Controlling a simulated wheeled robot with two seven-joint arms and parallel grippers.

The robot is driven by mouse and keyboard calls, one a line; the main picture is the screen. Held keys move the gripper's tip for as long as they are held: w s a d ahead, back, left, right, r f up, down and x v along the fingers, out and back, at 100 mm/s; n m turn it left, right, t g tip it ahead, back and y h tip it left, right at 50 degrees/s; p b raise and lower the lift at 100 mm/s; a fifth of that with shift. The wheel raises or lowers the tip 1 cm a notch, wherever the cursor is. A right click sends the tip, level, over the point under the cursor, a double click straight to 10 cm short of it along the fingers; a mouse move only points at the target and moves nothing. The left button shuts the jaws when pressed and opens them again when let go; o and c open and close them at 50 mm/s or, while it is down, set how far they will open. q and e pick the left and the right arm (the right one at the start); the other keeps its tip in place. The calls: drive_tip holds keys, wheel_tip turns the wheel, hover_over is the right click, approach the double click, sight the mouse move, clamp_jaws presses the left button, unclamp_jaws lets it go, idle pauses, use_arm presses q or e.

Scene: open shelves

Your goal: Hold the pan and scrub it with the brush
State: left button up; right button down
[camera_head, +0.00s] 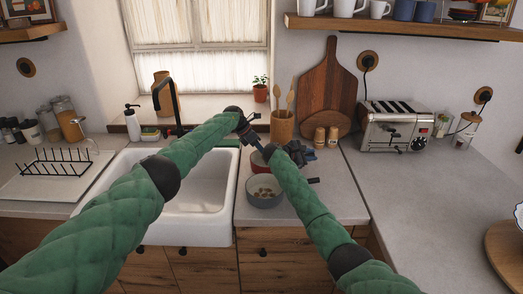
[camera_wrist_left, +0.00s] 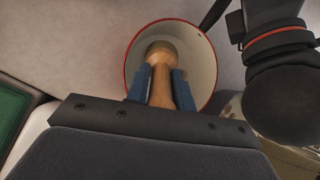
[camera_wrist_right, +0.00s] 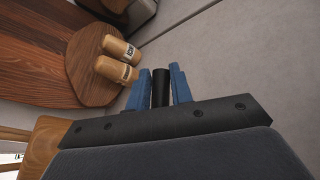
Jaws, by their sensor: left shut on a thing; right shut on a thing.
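The pan, red outside and cream inside, fills the middle of the left wrist view (camera_wrist_left: 205,65). In the head view only a red part of it shows (camera_head: 257,161), between my two hands. My left gripper (camera_wrist_left: 160,85) is shut on the wooden brush (camera_wrist_left: 163,55), whose rounded end lies over the inside of the pan. I cannot tell if its bristles touch the pan. My right gripper (camera_wrist_right: 160,85), also in the head view (camera_head: 283,155), is shut on the black pan handle (camera_wrist_right: 160,92). The pan's body is outside the right wrist view.
A grey bowl (camera_head: 265,200) with small brown pieces stands on the counter in front of the pan. The white sink (camera_head: 205,220) is left of it. A utensil pot (camera_head: 282,127), cutting board (camera_head: 325,85), two shakers (camera_head: 326,136) and a toaster (camera_head: 395,126) stand behind and right.

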use_arm(q)
drive_tip(key=shift+a, duration=1)
drive_tip(key=shift+s+a, duration=0.5)
drive_tip(key=shift+s+a+f, duration=0.1)
drive_tip(key=shift+s+a, duration=0.05)
drive_tip(key=shift+s, duration=0.35)
drive_tip(key=shift+s, duration=0.15)
drive_tip(key=shift+s+d, duration=0.5)
drive_tip(key=shift+s, duration=0.35)
drive_tip(key=shift+d, duration=0.15)
